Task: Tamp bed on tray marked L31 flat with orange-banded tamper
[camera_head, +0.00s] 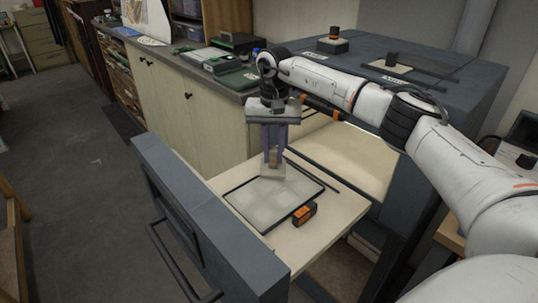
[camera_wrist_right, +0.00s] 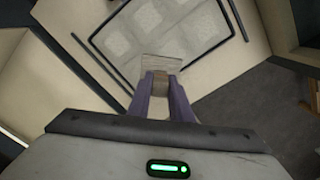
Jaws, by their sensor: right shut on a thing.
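My right gripper (camera_head: 273,150) points down over the pulled-out drawer and is shut on the handle of a tamper. The tamper's pale flat plate (camera_head: 272,172) shows below the fingers; its brownish handle (camera_wrist_right: 160,81) sits between the purple fingers in the wrist view. I cannot make out an orange band on it. The plate is over the far edge of the pale grey bed (camera_head: 275,199), which lies in a dark thin frame; I cannot tell whether it touches. The wrist view shows several lighter square patches on the bed (camera_wrist_right: 160,22). No L31 marking is readable. My left gripper is not in view.
A small orange and black block (camera_head: 304,214) sits at the frame's right edge. A thin dark rod (camera_head: 312,172) lies behind the frame. The grey drawer front (camera_head: 208,222) rises at the near left. An orange-banded dark block (camera_head: 333,41) stands on the cabinet top.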

